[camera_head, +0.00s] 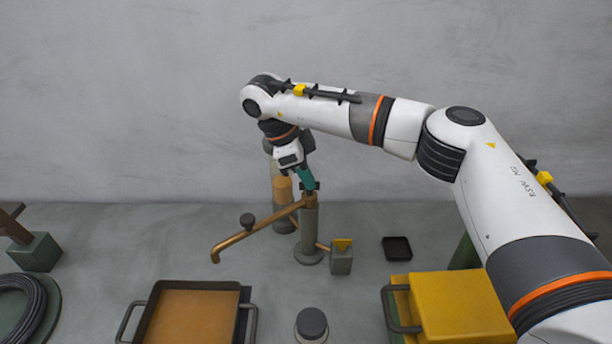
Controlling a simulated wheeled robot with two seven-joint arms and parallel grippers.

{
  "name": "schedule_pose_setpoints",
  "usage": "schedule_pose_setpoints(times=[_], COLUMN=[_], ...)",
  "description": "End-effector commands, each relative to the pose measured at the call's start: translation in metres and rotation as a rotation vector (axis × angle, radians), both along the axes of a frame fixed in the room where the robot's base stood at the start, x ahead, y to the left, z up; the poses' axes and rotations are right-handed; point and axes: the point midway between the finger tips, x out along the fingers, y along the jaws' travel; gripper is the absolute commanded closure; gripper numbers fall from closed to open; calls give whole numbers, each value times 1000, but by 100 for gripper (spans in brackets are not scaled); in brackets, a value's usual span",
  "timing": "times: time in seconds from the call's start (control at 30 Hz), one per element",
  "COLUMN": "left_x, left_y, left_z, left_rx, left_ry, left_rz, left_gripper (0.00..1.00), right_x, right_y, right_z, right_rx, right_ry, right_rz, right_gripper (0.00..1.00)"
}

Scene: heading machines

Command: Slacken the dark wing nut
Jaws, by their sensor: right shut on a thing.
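A grey post (309,232) stands on the table with a copper-coloured bent arm (262,227) clamped near its top. A small dark piece, which looks like the dark wing nut (317,186), sits at the top of the post. My right gripper (308,183) reaches down to it from above, its teal fingers shut on it. The fingers hide part of the nut, so its exact angle cannot be told. My left gripper is not in view.
Behind stands a thicker post with an orange band (282,190). A small grey block (341,261), black tray (397,248), yellow box (460,305), orange-floored tray (147,312) and dark-capped jar (311,323) lie around.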

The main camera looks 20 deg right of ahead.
Motion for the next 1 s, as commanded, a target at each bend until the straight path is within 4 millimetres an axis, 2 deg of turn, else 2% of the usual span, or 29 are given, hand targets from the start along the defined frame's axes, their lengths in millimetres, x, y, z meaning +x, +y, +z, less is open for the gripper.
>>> schedule_pose_setpoints(times=[0.03,0.13,0.2,0.3,0.63,0.77,0.93,1.0], left_x=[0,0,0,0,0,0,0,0], left_y=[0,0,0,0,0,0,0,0], left_z=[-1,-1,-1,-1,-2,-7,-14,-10], left_rx=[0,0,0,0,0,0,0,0], left_ry=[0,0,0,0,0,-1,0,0], left_rz=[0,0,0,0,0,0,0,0], left_gripper=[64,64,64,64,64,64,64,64], right_x=[-3,-3,-3,-3,0,2,6,7], right_y=[1,1,1,1,2,9,24,29], right_z=[-7,-7,-7,-7,0,16,50,67], right_rx=[-2,-2,-2,-2,-1,0,0,-3], right_ry=[16,16,16,14,6,2,2,4], right_rz=[6,6,6,4,2,2,2,3], right_gripper=[100,100,85,73,73,73,73,73])
